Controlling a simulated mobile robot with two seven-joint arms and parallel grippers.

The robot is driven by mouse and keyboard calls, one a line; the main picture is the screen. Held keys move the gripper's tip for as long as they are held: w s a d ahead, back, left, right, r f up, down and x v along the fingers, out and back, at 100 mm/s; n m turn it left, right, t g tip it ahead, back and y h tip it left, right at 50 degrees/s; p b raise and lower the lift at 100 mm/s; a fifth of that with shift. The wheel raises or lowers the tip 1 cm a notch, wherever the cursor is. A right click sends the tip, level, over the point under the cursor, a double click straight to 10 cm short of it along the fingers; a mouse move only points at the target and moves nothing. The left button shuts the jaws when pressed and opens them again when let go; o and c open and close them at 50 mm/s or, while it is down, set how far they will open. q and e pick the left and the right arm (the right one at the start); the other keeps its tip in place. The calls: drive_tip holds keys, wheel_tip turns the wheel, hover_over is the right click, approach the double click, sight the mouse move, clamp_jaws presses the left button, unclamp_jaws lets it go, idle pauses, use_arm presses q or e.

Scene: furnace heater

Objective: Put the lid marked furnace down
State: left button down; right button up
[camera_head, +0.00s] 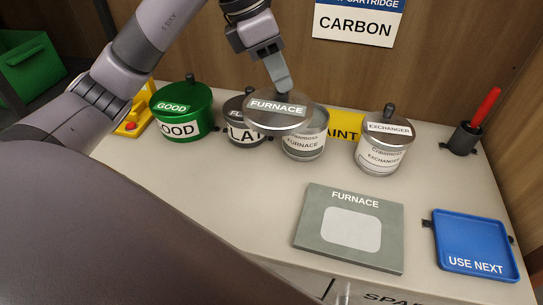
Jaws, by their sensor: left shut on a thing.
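The grey metal lid marked FURNACE (295,121) is held level or nearly so, by its top. My left gripper (283,90) comes down from above and is shut on the lid's knob, which the fingers hide. The lid overlaps the metal FURNACE canister (304,146) in the picture, shifted to its left. A grey-green mat marked FURNACE (312,220), with a pale rounded patch, lies bare at the front right. My right gripper is not in view.
A green GOOD canister (183,129), a dark canister marked FLAT (243,133) and a lidded EXCHANGER canister (383,160) stand in the row. A blue USE NEXT tray (470,240) lies empty at right. A red-handled tool stands in a black holder (463,140). The counter's middle is clear.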

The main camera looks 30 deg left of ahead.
use_arm(q)
drive_tip(key=shift+s+f, duration=0.1)
drive_tip(key=shift+s, duration=0.05)
drive_tip(key=shift+f+b, duration=0.4)
drive_tip(key=shift+f, duration=9.5)
drive_tip(key=shift+f, duration=0.2)
drive_tip(key=c, duration=1)
unclamp_jaws()
drive_tip(key=shift+r, duration=0.1)
